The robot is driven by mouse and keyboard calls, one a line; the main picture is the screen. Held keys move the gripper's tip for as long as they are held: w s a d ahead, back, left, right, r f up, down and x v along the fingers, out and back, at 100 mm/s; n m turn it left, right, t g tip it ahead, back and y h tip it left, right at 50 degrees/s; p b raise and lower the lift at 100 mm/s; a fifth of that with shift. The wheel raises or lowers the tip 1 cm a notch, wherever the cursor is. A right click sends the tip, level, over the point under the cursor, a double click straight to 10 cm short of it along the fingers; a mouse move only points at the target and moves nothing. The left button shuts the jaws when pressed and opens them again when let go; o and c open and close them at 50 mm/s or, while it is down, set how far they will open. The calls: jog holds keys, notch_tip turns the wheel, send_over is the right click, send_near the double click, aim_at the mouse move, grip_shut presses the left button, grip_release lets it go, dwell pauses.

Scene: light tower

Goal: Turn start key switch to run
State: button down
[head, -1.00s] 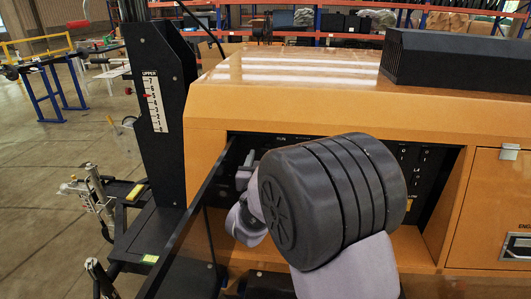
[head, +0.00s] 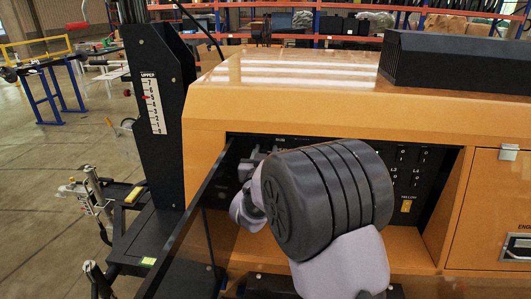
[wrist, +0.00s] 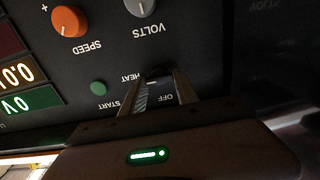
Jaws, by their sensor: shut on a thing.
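The black control panel (head: 425,170) sits in a recess of the orange machine. In the wrist view the panel appears upside down. The start key switch (wrist: 158,74) is a dark knob there, by the labels HEAT, OFF and START. My gripper (wrist: 161,84) has one finger on each side of it and is shut on it. The fingers hide much of the switch, so I cannot tell its exact position. In the head view my gripper (head: 250,163) is at the panel's left part, and my wrist hides the panel's middle.
A green button (wrist: 98,88), an orange speed knob (wrist: 68,22) and a grey volts knob (wrist: 140,5) are near the switch. Lit displays (wrist: 18,75) are at the left. A dark open door panel (head: 190,225) stands close to my gripper's left.

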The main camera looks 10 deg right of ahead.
jog(key=shift+n, duration=0.3)
jog(key=n, duration=0.4)
jog(key=shift+p, duration=0.3)
jog(key=shift+a+f+n+p, duration=0.1)
jog(key=shift+n+p, duration=0.4)
jog(key=shift+n, duration=1.5)
jog(key=c, duration=0.9)
grip_release()
